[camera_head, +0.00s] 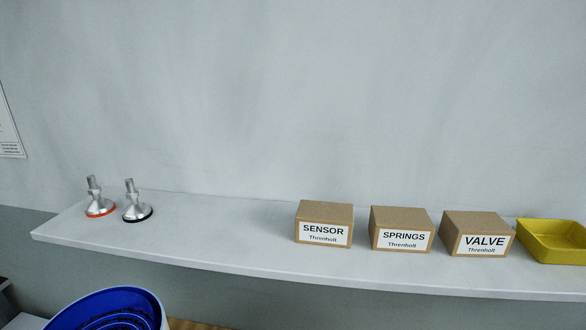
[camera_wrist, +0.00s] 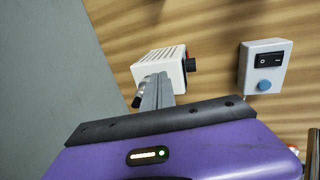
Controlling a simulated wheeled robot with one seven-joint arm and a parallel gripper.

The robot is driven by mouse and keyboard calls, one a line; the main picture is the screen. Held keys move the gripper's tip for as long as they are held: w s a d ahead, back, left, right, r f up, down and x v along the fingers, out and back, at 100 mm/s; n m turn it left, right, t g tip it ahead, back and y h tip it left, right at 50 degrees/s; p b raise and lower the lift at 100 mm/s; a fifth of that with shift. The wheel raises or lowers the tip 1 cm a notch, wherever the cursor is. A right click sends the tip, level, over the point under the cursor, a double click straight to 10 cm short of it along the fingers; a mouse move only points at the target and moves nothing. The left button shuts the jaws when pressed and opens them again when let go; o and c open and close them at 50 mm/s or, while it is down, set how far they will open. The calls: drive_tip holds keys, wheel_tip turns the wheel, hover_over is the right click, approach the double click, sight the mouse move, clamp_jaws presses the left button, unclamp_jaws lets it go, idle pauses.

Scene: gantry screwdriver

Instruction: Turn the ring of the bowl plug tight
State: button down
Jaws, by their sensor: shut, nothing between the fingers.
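My gripper (camera_wrist: 155,86) shows in the wrist view as shut grey fingers rising from a black plate and purple body. Nothing shows between them. The fingertips overlap the lower part of a white vented box (camera_wrist: 165,62) with a black knob on its right side. A small dark cylindrical part (camera_wrist: 139,97) lies just left of the fingers; I cannot tell whether it is the bowl plug or its ring. I cannot tell whether the fingers touch it. In the head view a blue bowl (camera_head: 75,312) shows at the bottom left, cut off by the frame. My gripper is not in that view.
A white switch box (camera_wrist: 263,66) with a black rocker and blue button stands right of the vented box. A shelf (camera_head: 220,235) carries two suction-cup-like parts (camera_head: 118,208), boxes labelled sensor (camera_head: 324,225), springs (camera_head: 401,232) and valve (camera_head: 477,236), and a yellow tray (camera_head: 552,250).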

drive_tip(key=shift+w+a, duration=0.1)
drive_tip(key=shift+w, duration=0.1)
idle(0.5)
drive_tip(key=shift+a+p, duration=0.8)
drive_tip(key=shift+p, duration=1.2)
drive_tip(key=shift+w+a, duration=0.2)
drive_tip(key=shift+w, duration=0.05)
drive_tip(key=shift+s, duration=0.1)
drive_tip(key=shift+s+a, duration=0.2)
wheel_tip(320, 180, up, 6)
idle(0.5)
